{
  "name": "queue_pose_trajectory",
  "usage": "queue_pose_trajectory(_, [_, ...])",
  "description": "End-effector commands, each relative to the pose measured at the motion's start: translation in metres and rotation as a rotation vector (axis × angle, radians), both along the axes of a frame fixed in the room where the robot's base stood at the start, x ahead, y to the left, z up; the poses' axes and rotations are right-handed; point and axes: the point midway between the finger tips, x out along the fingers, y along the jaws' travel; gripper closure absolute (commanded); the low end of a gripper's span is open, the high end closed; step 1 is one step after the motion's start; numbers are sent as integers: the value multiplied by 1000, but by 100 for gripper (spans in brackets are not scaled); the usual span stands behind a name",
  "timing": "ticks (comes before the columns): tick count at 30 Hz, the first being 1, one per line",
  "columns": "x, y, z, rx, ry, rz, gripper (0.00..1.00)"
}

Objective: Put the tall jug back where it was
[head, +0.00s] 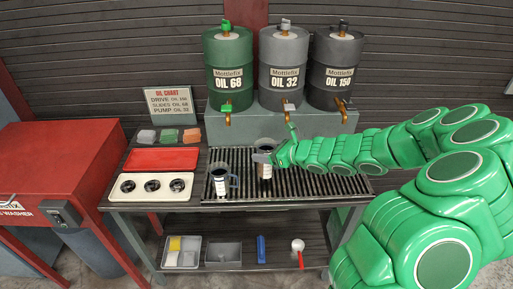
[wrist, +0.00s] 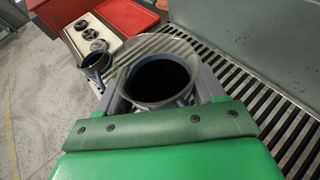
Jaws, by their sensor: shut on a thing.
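The tall jug (head: 265,173) is dark with a pale label and a wide flared rim, upright over the slatted grate. My gripper (head: 263,158) comes in from the right and is shut on it. In the wrist view I look down into the open mouth of the tall jug (wrist: 163,79), with the jaws on either side of it. Whether its base touches the grate I cannot tell. A shorter dark jug (head: 220,183) with a handle and pale label stands to its left, apart from it; it also shows in the wrist view (wrist: 97,62).
The slatted grate (head: 320,185) is clear right of the jugs. Behind stand green, grey and black oil drums (head: 228,65) with taps. A lower shelf holds bins.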

Motion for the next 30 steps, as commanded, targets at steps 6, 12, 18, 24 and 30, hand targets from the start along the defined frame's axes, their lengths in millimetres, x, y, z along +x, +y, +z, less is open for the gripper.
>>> queue_pose_trajectory(6, [-11, -15, 0, 2, 0, 0, 92])
queue_pose_trajectory(12, [-15, -20, 1, 2, 0, 0, 92])
queue_pose_trajectory(18, [-16, -27, 4, 1, -2, -6, 92])
queue_pose_trajectory(24, [-23, -54, 19, -2, -5, -33, 92])
queue_pose_trajectory(30, [-36, -90, 35, -3, -1, -71, 92])
